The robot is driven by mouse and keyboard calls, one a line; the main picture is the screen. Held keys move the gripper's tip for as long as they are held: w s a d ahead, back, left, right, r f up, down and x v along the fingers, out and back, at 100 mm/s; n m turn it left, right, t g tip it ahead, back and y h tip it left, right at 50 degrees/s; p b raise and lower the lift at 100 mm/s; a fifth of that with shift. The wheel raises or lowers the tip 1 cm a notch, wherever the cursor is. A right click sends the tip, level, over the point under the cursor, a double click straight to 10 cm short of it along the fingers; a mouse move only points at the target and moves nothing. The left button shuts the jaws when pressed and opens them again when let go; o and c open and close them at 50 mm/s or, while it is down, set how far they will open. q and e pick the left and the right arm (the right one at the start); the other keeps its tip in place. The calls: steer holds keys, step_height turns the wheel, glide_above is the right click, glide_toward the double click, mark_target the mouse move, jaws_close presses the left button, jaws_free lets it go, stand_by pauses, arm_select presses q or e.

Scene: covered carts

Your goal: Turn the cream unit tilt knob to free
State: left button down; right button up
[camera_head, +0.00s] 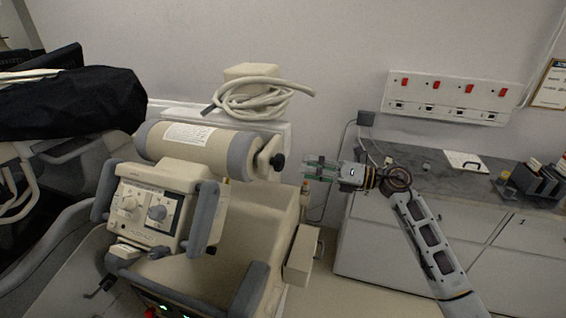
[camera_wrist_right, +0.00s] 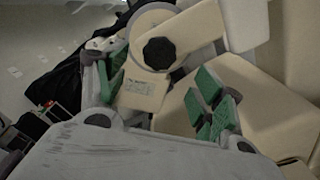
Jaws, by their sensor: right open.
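The cream unit (camera_head: 190,142) stands left of centre in the head view, with a cylindrical head and grey bands. Its black tilt knob (camera_head: 278,161) sticks out from the cream bracket at the cylinder's right end. In the right wrist view the dark, many-sided knob (camera_wrist_right: 159,53) shows ahead, above the middle, on a round cream part. My right gripper (camera_head: 308,168) is open and empty, a short way right of the knob and apart from it. Its green finger pads (camera_wrist_right: 165,92) stand to either side below the knob in the wrist view. My left gripper is not in view.
A control panel with dials (camera_head: 143,208) and grey handles is on the unit's front. Coiled cable (camera_head: 250,100) lies behind it. A black-covered cart (camera_head: 75,105) is at left. A grey counter (camera_head: 430,185) is at right, below a wall socket panel (camera_head: 450,97).

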mark_target(283, 163)
steer(key=x, duration=0.5)
steer(key=shift+w+a+r+p, duration=0.1)
steer(key=shift+w+a+p, duration=0.05)
steer(key=shift+a+p, duration=0.2)
steer(key=shift+w+a, duration=0.2)
steer(key=shift+a, duration=0.4)
steer(key=shift+w+a, duration=0.15)
steer(key=shift+a, duration=0.3)
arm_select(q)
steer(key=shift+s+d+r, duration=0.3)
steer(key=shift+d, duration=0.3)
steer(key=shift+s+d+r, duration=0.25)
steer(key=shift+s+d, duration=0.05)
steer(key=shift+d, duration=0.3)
arm_select(e)
steer(key=shift+a, duration=0.2)
